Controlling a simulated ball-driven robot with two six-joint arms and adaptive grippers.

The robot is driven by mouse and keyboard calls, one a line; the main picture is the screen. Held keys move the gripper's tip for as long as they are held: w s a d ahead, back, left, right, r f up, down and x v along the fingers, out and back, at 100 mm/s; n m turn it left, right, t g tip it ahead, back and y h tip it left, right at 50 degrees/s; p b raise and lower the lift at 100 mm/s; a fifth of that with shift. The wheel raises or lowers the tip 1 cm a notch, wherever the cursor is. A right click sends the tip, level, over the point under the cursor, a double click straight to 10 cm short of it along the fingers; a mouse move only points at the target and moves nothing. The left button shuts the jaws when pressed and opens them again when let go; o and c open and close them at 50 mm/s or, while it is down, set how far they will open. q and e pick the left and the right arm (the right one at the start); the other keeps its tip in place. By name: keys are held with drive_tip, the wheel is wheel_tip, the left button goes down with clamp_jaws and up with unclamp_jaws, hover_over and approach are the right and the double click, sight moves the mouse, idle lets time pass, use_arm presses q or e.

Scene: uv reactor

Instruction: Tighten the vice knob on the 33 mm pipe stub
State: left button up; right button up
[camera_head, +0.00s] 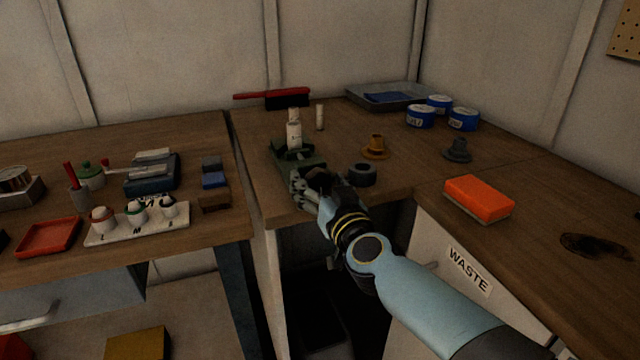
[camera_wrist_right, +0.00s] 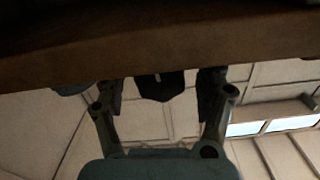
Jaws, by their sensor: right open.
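The green vice (camera_head: 290,153) stands at the front edge of the middle bench. A pale pipe stub (camera_head: 294,133) stands upright in it. My right gripper (camera_head: 312,182) is at the front of the vice, close to the bench edge, and covers the part where the knob would be. In the right wrist view my right gripper (camera_wrist_right: 162,92) has its two fingers apart. A dark part (camera_wrist_right: 153,86), possibly the vice knob, shows between them without clear contact. My left gripper is not in view.
A dark ring (camera_head: 362,175) lies right of my gripper. Orange (camera_head: 375,148) and grey (camera_head: 458,150) flanged parts stand behind and to the right. A small pale cylinder (camera_head: 320,117) stands behind the vice. An orange block (camera_head: 479,198) is on the right bench.

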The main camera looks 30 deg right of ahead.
drive_tip(key=c, duration=1.2)
drive_tip(key=shift+m+p, duration=0.3)
drive_tip(key=shift+m, duration=1.9)
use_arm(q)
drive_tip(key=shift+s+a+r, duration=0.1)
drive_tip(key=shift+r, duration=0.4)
use_arm(e)
drive_tip(key=o, duration=1.2)
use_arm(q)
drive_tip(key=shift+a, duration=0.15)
use_arm(e)
drive_tip(key=shift+f, duration=0.1)
